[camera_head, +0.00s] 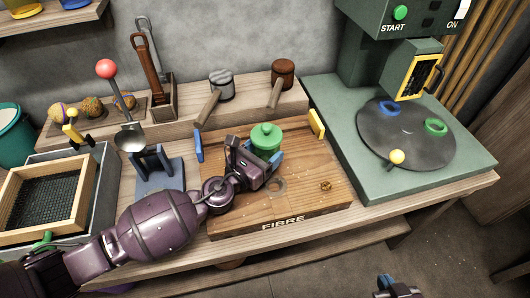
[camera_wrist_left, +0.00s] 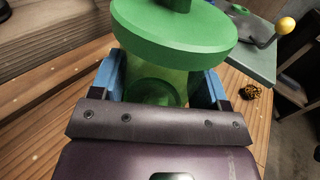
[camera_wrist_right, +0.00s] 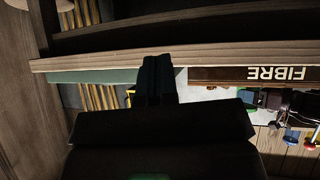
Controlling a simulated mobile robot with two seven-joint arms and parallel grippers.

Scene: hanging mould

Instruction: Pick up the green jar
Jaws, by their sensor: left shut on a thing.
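The green jar (camera_head: 265,137) has a wide green lid with a knob and stands upright at the wooden board marked FIBRE (camera_head: 315,180). In the left wrist view the jar (camera_wrist_left: 172,45) shows a translucent green body below its lid. My left gripper (camera_head: 262,155) is shut on the jar's body, with one blue finger on each side of it. I cannot tell whether the jar's base touches the board. My right gripper (camera_head: 397,287) is low at the bottom edge of the head view. Its fingers (camera_wrist_right: 158,78) are together and empty in the right wrist view.
A green machine with a round dark plate (camera_head: 400,145) stands right of the board. The board's front right is mostly clear.

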